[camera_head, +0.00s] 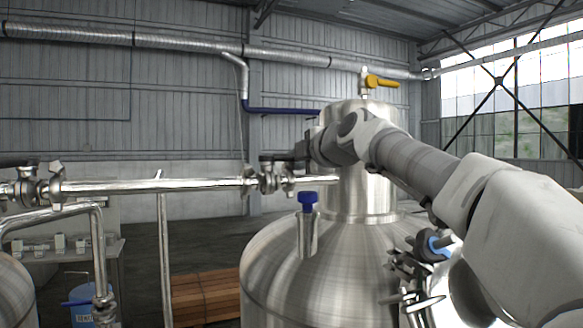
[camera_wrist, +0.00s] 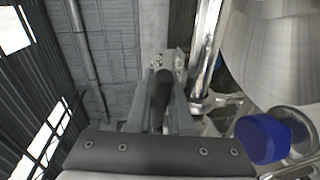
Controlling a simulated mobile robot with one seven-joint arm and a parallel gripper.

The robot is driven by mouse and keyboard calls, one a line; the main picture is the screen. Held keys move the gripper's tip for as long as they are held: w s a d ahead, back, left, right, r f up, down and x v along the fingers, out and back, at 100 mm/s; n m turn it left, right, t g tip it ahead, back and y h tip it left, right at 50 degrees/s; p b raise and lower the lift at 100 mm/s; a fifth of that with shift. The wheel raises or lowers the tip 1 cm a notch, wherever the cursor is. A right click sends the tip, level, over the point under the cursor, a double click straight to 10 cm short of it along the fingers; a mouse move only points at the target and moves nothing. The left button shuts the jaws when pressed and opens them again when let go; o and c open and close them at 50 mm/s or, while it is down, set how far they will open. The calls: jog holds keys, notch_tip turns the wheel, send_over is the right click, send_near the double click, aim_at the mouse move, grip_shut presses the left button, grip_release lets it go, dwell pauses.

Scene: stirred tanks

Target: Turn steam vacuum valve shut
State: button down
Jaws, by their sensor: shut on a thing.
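The steam vacuum valve (camera_head: 268,181) appears to be the steel fitting in the horizontal pipe, just left of the tank's neck. My gripper (camera_head: 287,161) is at the top of this valve, reaching in from the right. In the wrist view my gripper (camera_wrist: 160,105) has its two grey fingers closed on a dark valve handle (camera_wrist: 162,88), which lies lengthwise between them. The handle's far end and its joint with the valve body are mostly hidden, so its exact angle is hard to tell.
A blue-capped steel port (camera_head: 307,200) stands on the tank (camera_head: 330,270) just below my gripper; the blue cap (camera_wrist: 262,138) is close at right in the wrist view. A yellow-handled valve (camera_head: 381,82) tops the tank. A steel pipe (camera_head: 150,186) runs left.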

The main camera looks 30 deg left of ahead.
jog(key=shift+s+d+m+t+h, duration=0.25)
jog(key=shift+s+m+t+h, duration=0.1)
jog(key=shift+m+t+h, duration=0.35)
jog(key=shift+s+d+m+t+h, duration=0.2)
jog(key=shift+s+m+t+h, duration=0.1)
jog(key=shift+m+t+h, duration=0.35)
jog(key=shift+s+d+m+t+h+b, duration=0.25)
jog(key=shift+s+m+t+h+b, duration=0.1)
jog(key=shift+m+t+h, duration=0.4)
jog(key=shift+s+d+m+t+h+b, duration=0.2)
jog(key=shift+m+t+h+b, duration=0.3)
jog(key=shift+h, duration=0.4)
jog(key=s+m+h+p, duration=0.1)
jog(key=m+h+p, duration=0.1)
jog(key=m+h, duration=0.1)
jog(key=s+m+h+p, duration=0.2)
jog(key=h, duration=0.2)
jog(key=s+m+h+p, duration=0.1)
jog(key=m+h+p, duration=0.2)
jog(key=h, duration=0.1)
jog(key=shift+s+d+r+m+t, duration=0.2)
jog(key=shift+d+m+t, duration=0.1)
jog(key=shift+d+t, duration=0.1)
jog(key=shift+f+h, duration=0.1)
jog(key=shift+h, duration=0.2)
jog(key=c, duration=1.1)
grip_release()
